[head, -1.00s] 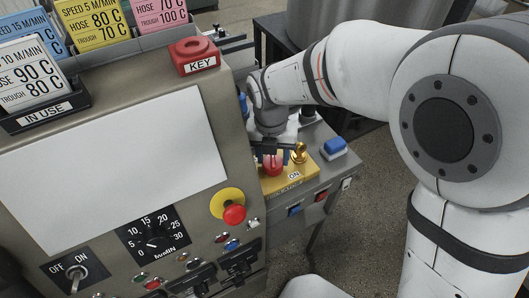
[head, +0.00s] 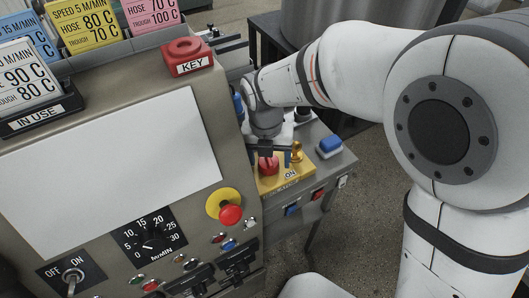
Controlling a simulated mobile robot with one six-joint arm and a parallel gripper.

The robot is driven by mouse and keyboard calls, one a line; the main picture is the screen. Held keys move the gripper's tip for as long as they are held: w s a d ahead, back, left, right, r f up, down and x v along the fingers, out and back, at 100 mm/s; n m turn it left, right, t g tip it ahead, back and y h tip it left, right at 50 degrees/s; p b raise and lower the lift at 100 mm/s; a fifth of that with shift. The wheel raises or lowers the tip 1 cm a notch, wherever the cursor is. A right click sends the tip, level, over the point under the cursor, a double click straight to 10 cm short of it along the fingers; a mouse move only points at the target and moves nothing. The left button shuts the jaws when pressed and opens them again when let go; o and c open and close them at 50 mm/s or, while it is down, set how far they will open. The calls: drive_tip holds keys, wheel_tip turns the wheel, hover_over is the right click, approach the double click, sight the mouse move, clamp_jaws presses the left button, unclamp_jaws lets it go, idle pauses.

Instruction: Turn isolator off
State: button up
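The isolator is a red rotary knob (head: 268,166) on a yellow plate (head: 271,187) marked "ON", on the side unit right of the main control panel. My gripper (head: 269,157) points down at the knob, with its dark fingers spread to either side of it. The fingers look open, and I cannot tell whether either touches the knob. The gripper body hides the back of the plate, and the knob's exact angle is hard to read. A brass piece (head: 296,152) stands on the plate, right beside the gripper.
A blue-topped button box (head: 329,146) sits to the right of the plate. The control panel has a yellow-ringed red button (head: 230,214), an OFF/ON switch (head: 72,275) and a speed dial (head: 149,238). A red KEY box (head: 187,57) stands above.

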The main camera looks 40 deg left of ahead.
drive_tip(key=shift+a+r, duration=0.1)
drive_tip(key=shift+r, duration=0.05)
drive_tip(key=shift+r, duration=0.35)
drive_tip(key=r, duration=0.7)
drive_tip(key=shift+s+a, duration=0.1)
drive_tip(key=shift+a, duration=0.1)
drive_tip(key=shift+f, duration=0.1)
